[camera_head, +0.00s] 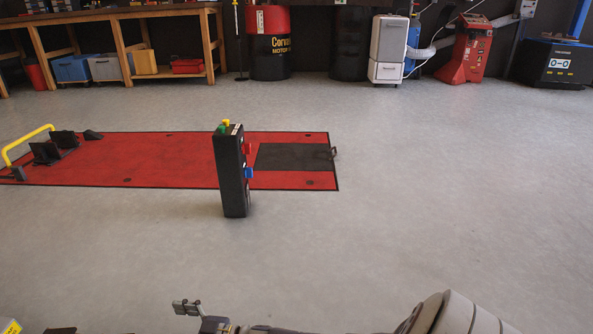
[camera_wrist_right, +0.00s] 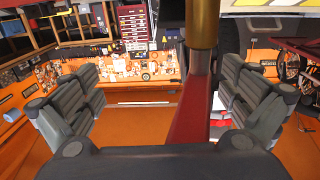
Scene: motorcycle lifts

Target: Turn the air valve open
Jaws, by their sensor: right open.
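In the right wrist view, a red bar-shaped handle (camera_wrist_right: 191,110) runs up the middle, with a brass-coloured cylinder (camera_wrist_right: 202,24) at its upper end. They look like the lever and body of the air valve. My right gripper (camera_wrist_right: 163,86) is open, with grey fingers spread to either side of the red handle. The handle looks closer to the right finger, but I cannot tell its exact depth. In the head view, part of an arm from the lower right ends in a small grey piece (camera_head: 187,307). The valve is not visible there, and neither is my left gripper.
A black control post (camera_head: 232,175) with coloured buttons stands by a red lift platform (camera_head: 190,160) that has a yellow bar (camera_head: 27,142). A wooden workbench (camera_head: 110,40), a red barrel (camera_head: 269,45) and a red machine (camera_head: 467,50) line the back. The grey floor at right is clear.

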